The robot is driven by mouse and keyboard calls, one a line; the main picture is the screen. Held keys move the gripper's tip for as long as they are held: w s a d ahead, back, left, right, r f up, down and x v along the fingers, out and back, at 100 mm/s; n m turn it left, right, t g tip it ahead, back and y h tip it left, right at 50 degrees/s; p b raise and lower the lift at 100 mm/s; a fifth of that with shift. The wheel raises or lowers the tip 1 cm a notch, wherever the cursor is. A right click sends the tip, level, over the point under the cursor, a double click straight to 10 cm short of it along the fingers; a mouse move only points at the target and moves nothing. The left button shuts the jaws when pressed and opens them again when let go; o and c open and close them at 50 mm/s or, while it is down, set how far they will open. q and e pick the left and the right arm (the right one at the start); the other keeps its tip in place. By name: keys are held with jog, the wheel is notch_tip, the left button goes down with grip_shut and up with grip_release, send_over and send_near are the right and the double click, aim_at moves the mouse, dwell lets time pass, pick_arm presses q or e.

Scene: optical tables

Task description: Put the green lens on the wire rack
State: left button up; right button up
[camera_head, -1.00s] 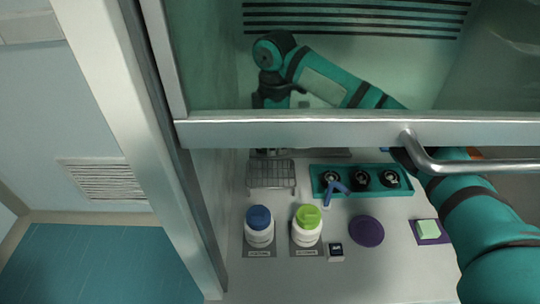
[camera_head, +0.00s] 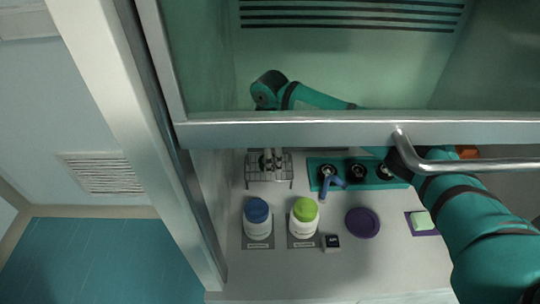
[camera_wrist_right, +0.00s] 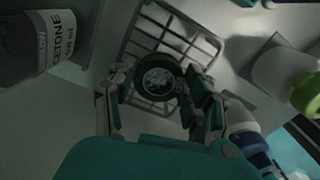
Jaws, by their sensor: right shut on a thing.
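My right arm reaches behind the glass sash, and its gripper (camera_head: 270,158) is low at the wire rack (camera_head: 268,184) in the head view. In the right wrist view the gripper (camera_wrist_right: 160,95) is shut on a round lens (camera_wrist_right: 158,80) in a dark green ring mount, held between the two fingers. The wire rack (camera_wrist_right: 214,42) shows behind the lens, with its open grid under the fingers. I cannot tell whether the lens touches the rack. In the head view the lens is too small to make out. My left gripper is not in view.
A teal tray (camera_head: 315,163) with three round black pieces stands right of the rack. A blue-capped bottle (camera_head: 258,218) and a green-capped bottle (camera_head: 303,217) stand in front. A purple disc (camera_head: 362,223) lies further right. The sash's bottom bar (camera_head: 290,132) crosses above the rack.

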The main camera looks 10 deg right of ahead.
jog(key=shift+f, duration=0.1)
jog(key=o, duration=0.9)
jog(key=shift+c, duration=0.2)
jog(key=o, duration=0.3)
pick_arm(q)
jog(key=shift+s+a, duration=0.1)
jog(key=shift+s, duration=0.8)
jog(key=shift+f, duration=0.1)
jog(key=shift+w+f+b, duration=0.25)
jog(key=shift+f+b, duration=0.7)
jog(key=shift+b, duration=0.05)
pick_arm(e)
notch_tip(320, 180, up, 12)
